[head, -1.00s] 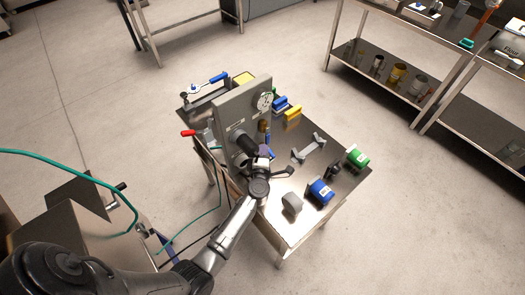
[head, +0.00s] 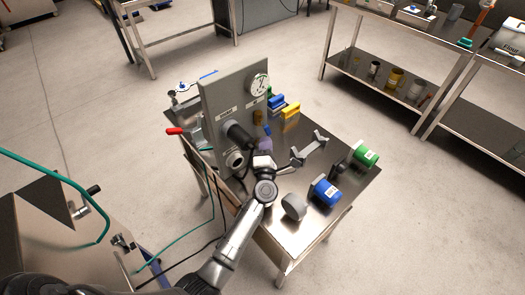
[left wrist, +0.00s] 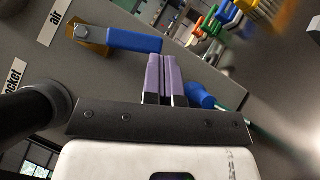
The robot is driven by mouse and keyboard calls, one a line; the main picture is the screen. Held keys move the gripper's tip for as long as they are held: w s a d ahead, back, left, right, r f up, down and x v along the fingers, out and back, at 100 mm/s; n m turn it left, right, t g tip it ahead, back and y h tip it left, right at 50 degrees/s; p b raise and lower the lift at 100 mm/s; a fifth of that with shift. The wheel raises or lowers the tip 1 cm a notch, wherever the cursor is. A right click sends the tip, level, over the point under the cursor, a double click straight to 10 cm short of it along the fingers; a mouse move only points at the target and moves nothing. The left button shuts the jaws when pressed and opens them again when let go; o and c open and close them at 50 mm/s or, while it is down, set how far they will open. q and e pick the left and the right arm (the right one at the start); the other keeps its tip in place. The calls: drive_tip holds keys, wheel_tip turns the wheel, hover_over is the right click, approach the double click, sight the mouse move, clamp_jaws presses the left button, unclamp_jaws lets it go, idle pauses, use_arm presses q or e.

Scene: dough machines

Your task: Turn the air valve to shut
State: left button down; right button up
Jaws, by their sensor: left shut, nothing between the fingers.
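The air valve has a brass body (left wrist: 88,34) and a blue lever (left wrist: 134,40) on a grey panel, beside a label reading "air". In the left wrist view the lever points right across the picture. In the head view the brass body (head: 258,117) shows small on the panel's front. My left gripper (left wrist: 164,62) is shut with nothing between its purple fingers. Its fingertips are close to the lever's free end; I cannot tell whether they touch. In the head view the gripper (head: 265,145) is in front of the panel. My right gripper is out of view.
The grey panel (head: 222,88) with a gauge (head: 257,84) stands on a steel table (head: 300,222). A black cylinder (head: 238,133) sticks out left of my gripper. A blue part (left wrist: 201,96) lies right of the fingers. Blue (head: 326,193) and green (head: 366,155) containers stand at right.

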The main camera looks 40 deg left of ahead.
use_arm(q)
drive_tip(key=shift+r, duration=0.1)
idle(0.3)
drive_tip(key=s+d+f+p, duration=0.2)
drive_tip(key=s+d+p, duration=0.3)
drive_tip(key=s+p, duration=0.6)
drive_tip(key=w+d+x, duration=0.1)
drive_tip(key=d+x, duration=0.1)
drive_tip(key=x, duration=0.9)
drive_tip(key=shift+w+a, duration=0.25)
drive_tip(key=shift+w, duration=0.2)
